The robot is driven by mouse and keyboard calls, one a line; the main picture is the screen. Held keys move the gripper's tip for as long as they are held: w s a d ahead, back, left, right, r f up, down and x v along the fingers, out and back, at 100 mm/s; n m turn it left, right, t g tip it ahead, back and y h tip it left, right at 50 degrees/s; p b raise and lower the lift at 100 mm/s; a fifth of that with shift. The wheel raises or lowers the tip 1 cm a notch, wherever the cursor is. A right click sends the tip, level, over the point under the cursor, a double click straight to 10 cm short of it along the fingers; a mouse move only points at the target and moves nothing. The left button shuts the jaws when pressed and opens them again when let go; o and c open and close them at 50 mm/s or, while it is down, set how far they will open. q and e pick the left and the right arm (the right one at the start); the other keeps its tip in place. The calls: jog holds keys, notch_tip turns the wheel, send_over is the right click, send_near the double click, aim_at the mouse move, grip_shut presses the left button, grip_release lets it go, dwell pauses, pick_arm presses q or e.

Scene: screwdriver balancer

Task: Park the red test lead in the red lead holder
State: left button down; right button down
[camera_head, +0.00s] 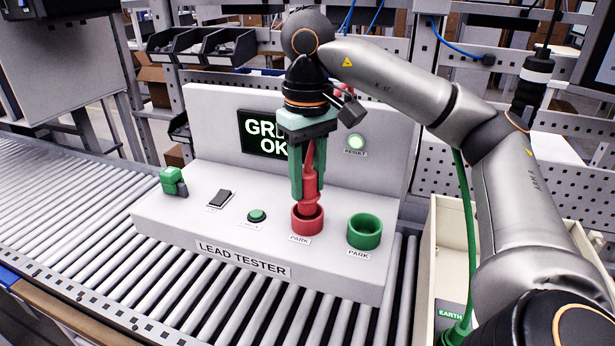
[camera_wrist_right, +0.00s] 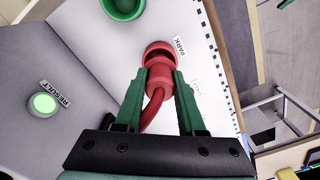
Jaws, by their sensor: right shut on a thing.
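The red test lead (camera_head: 309,187) is upright in my right gripper (camera_head: 309,190), which is shut on it. The lead's lower end is at the mouth of the red lead holder (camera_head: 307,222), a red cup marked PARK on the lead tester. In the right wrist view the red lead (camera_wrist_right: 159,78) is between the green fingers (camera_wrist_right: 160,85), and the red holder's rim (camera_wrist_right: 160,52) shows just beyond its tip. I cannot tell how deep the tip sits in the cup. My left gripper is not in view.
The grey lead tester (camera_head: 190,225) stands on a roller conveyor (camera_head: 75,225). A green holder (camera_head: 364,232) is right of the red one. A green button (camera_head: 257,216), a black switch (camera_head: 220,199) and a green clip (camera_head: 173,181) are to the left. A cream bin (camera_head: 440,250) is at the right.

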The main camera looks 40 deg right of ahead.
aim_at(307, 172)
jog(key=shift+f+b, duration=1.05)
jog(key=shift+f, duration=0.4)
jog(key=shift+c, duration=2.1)
grip_release()
notch_tip(307, 172, up, 11)
jog(key=p, duration=0.6)
jog(key=shift+f, duration=0.1)
jog(key=shift+r+b, duration=0.3)
jog(key=shift+r, duration=0.6)
